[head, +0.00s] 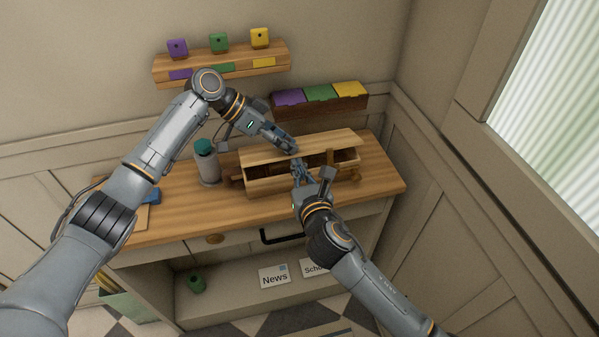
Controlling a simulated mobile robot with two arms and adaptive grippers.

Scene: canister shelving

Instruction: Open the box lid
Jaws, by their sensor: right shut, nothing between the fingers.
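The wooden box (265,187) stands on the wooden tabletop, right of its middle. Its long lid (325,141) is partly raised, with a dark gap between the lid and the front wall. My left gripper (293,148) reaches in from the upper left and its tips are at the lid; I cannot tell whether they touch it or how far they are open. My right gripper (296,163) is shut and empty at the front of the box, its tips by the gap under the lid. The arms hide part of the box front and its inside.
A grey canister with a green top (206,163) stands just left of the box. A rack with purple, green and yellow lids (320,112) is behind it. A wall shelf (221,64) holds three small coloured blocks. The right end of the tabletop (385,184) is clear.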

